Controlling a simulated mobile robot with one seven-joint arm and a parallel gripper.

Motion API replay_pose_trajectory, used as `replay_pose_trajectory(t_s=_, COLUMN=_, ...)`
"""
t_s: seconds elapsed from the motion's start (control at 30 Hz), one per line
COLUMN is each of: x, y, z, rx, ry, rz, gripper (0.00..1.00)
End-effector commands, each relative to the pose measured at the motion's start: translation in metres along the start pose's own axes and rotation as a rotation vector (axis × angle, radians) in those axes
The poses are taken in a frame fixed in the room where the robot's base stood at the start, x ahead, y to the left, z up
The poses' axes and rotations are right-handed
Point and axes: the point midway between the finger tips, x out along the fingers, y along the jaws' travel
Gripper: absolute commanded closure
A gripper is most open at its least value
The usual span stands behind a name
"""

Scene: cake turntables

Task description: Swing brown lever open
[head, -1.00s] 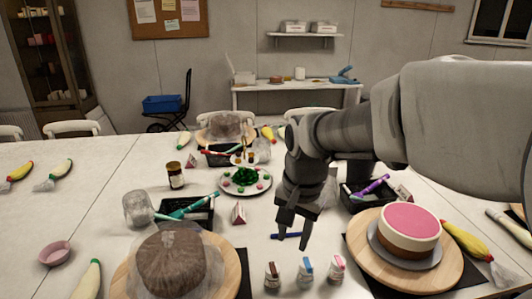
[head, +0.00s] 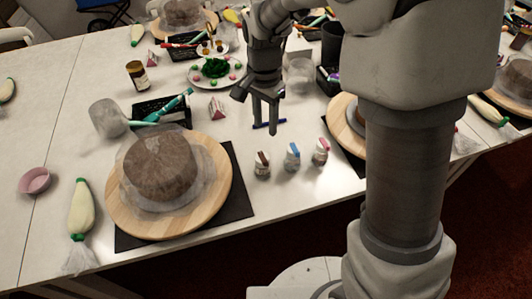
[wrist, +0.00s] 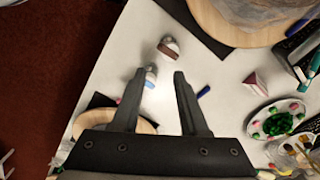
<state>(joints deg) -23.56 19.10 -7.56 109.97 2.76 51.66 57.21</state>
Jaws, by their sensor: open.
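The small white bottle with the brown lever (head: 262,165) stands upright on the table, at the left of a row of three. Its brown lever (head: 262,157) lies across the top; the wrist view also shows this lever (wrist: 167,51). Beside it stand a blue-topped bottle (head: 292,156) and a pink-topped one (head: 320,151). My gripper (head: 266,128) is open and empty, pointing down just behind the row. In the wrist view my gripper (wrist: 160,74) has its fingers apart, with the blue-topped bottle (wrist: 150,78) near the left fingertip. The brown-topped bottle is beyond the fingertips, apart from them.
A brown cake (head: 160,168) under a clear cover sits on a round wooden board (head: 222,190) at left. A blue pen-like item (head: 282,122) lies behind the bottles. A black tray (head: 150,105) and a plate of sweets (head: 232,80) stand further back. The table front edge is close.

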Motion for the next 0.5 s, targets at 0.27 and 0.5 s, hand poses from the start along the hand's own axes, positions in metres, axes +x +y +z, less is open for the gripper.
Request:
replay_pose_trajectory(t_s=0.27, x=0.066, y=0.002, z=0.000, rx=0.001, ry=-0.002, rz=0.006, gripper=0.57)
replay_pose_trajectory(t_s=0.5, x=0.112, y=0.001, z=0.000, rx=0.000, ry=-0.002, rz=0.004, gripper=0.57)
